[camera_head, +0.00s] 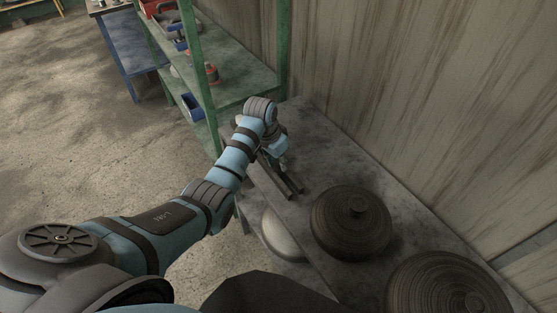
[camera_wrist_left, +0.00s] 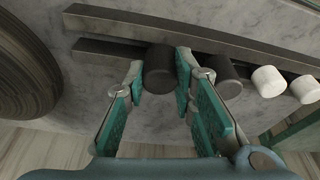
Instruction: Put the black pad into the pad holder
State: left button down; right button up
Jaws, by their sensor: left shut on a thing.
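The pad holder is a pair of long dark parallel rails (camera_wrist_left: 100,51), on the grey bench; it also shows in the head view (camera_head: 277,181). My left gripper (camera_wrist_left: 159,72) is shut on a black pad (camera_wrist_left: 158,70), a short dark cylinder between its two fingers. The held pad is at the rails, overlapping the nearer one in the left wrist view; I cannot tell whether it rests between them. Another black pad (camera_wrist_left: 223,76) stands at the rails just right of the fingers. In the head view my left gripper (camera_head: 279,163) is at the rails' far end, its pad hidden. My right gripper is out of view.
Two white pads (camera_wrist_left: 268,81) (camera_wrist_left: 303,88) are further right along the rails. Dark round lids (camera_head: 350,222) (camera_head: 446,287) lie on the bench (camera_head: 340,150), close to the holder. A green shelf rack (camera_head: 245,88) stands beyond, and a wooden wall (camera_head: 430,100) borders the right.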

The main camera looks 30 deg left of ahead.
pick_arm(q)
jog(key=c, duration=1.3)
grip_release()
jog(key=d+v, duration=0.1)
jog(key=v, duration=0.6)
jog(key=shift+n+y, duration=0.3)
jog(key=s+f, duration=0.1)
jog(key=f, duration=0.1)
jog(key=s+f, duration=0.1)
jog(key=s, duration=0.1)
jog(key=s+f, duration=0.2)
jog(key=shift+s+a+f, duration=0.15)
jog(key=shift+a+f, duration=0.15)
jog(key=shift+f, duration=0.05)
jog(key=s+d+f+n+t+y, duration=0.1)
jog(key=s+f, duration=0.1)
jog(key=s, duration=1)
jog(key=s+d+f+n, duration=0.1)
jog(key=s+f, duration=0.2)
jog(key=s, duration=1)
notch_tip(320, 180, down, 19)
jog(key=s+a+g+b, duration=0.1)
jog(key=a, duration=0.1)
jog(key=shift+n+g, duration=0.4)
jog(key=shift+g, duration=0.3)
jog(key=s+f, duration=0.5)
jog(key=s+f+b, duration=0.1)
jog(key=s+f, duration=0.9)
jog(key=shift+a, duration=0.35)
